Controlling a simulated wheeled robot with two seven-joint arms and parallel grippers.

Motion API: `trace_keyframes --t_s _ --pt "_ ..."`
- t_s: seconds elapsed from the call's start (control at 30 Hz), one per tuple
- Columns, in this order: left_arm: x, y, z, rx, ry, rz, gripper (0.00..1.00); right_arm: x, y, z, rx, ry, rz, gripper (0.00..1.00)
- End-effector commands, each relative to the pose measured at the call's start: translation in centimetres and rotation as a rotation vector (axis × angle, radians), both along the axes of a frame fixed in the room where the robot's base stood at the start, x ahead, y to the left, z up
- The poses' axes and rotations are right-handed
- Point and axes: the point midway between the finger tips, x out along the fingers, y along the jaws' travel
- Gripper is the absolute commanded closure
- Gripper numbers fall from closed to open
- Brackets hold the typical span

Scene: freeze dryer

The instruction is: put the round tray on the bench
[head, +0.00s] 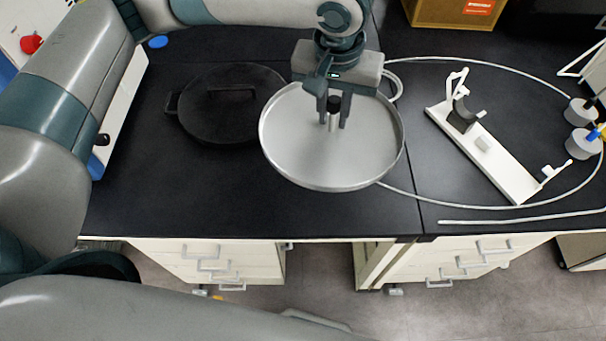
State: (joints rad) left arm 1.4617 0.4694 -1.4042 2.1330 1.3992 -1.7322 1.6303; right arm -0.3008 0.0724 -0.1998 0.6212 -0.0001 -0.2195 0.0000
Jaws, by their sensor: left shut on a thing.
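The round tray (300,160) is a shallow silver metal dish with a low rim and a short central post with a dark knob. It is over the black bench (130,195), near the seam between two bench sections. My left gripper (334,122) points down over the tray's middle and is shut on the post. I cannot tell from this view whether the tray touches the bench top or hangs a little above it. My right gripper is not in view.
A black round lid (225,112) with a handle lies left of the tray, partly behind its rim. A white stand (490,155) lies on the right, with a pale hose (480,62) looping around it. A cardboard box (440,12) is at the back. The bench's front left is clear.

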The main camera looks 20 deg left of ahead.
Motion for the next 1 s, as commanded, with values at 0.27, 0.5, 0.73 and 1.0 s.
trace_keyframes --t_s 0.27,0.5,0.73,1.0 --pt "0.0 0.0 0.1 -0.001 -0.001 0.000 1.00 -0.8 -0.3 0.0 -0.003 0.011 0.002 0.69" --pt "-0.3 0.1 -0.5 -0.001 0.000 -0.061 1.00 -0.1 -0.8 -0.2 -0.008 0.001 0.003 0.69" --pt "-1.7 0.2 -2.3 -0.003 0.001 -0.301 1.00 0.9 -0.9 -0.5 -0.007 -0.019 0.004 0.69" --pt "-4.1 0.7 -5.2 -0.006 0.001 -0.743 1.00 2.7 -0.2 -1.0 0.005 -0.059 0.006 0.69"
